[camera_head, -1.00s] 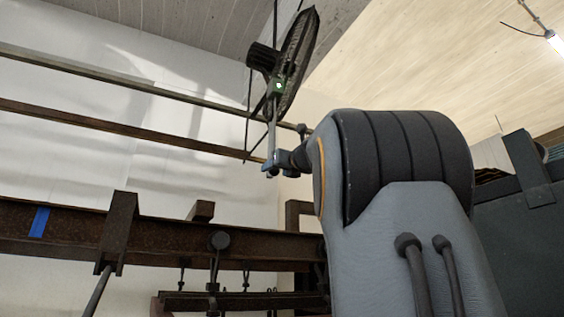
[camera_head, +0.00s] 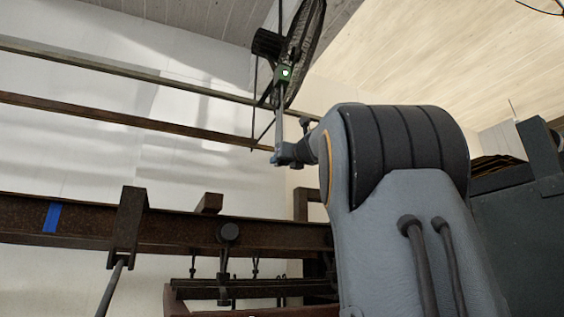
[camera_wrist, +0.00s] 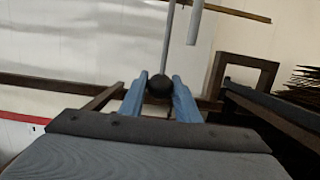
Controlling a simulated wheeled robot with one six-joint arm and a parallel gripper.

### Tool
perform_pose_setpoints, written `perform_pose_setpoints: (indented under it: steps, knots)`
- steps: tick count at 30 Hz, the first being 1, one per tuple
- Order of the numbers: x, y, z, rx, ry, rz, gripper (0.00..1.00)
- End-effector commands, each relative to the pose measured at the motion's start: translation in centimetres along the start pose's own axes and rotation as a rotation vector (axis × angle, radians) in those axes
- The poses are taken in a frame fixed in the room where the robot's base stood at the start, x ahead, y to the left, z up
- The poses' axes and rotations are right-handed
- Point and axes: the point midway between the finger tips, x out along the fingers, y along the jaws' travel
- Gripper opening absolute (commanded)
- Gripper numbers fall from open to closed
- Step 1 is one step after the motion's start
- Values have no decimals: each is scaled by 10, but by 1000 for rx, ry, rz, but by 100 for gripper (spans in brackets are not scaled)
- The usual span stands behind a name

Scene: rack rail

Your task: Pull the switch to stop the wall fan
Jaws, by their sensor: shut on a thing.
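The black wall fan (camera_head: 306,40) hangs at the top middle of the head view, seen nearly edge-on and cut off by the top edge. A green switch box (camera_head: 284,76) with a pale mark sits below its motor. A thin grey pull line runs down from there. It also shows in the wrist view (camera_wrist: 168,40), ending in a round black knob (camera_wrist: 159,87). In the wrist view my gripper (camera_wrist: 159,92) is shut on the knob, one finger on each side.
A rusty beam (camera_head: 180,232) with brackets and hanging hooks crosses the lower left. Two thin rails (camera_head: 110,117) run along the white wall. A dark cabinet-like block (camera_head: 515,220) stands at the right. In the wrist view a grey rod (camera_wrist: 195,22) hangs beside the line.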

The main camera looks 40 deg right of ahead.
Motion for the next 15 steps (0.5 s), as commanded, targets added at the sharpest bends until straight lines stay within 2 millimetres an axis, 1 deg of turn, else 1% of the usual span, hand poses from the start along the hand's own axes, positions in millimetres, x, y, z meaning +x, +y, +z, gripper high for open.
perform_pose_setpoints:
  steps: [8,15]
  knots:
    - [0,0,0,0,0,0,10]
    - [-1,0,-7,0,0,0,10]
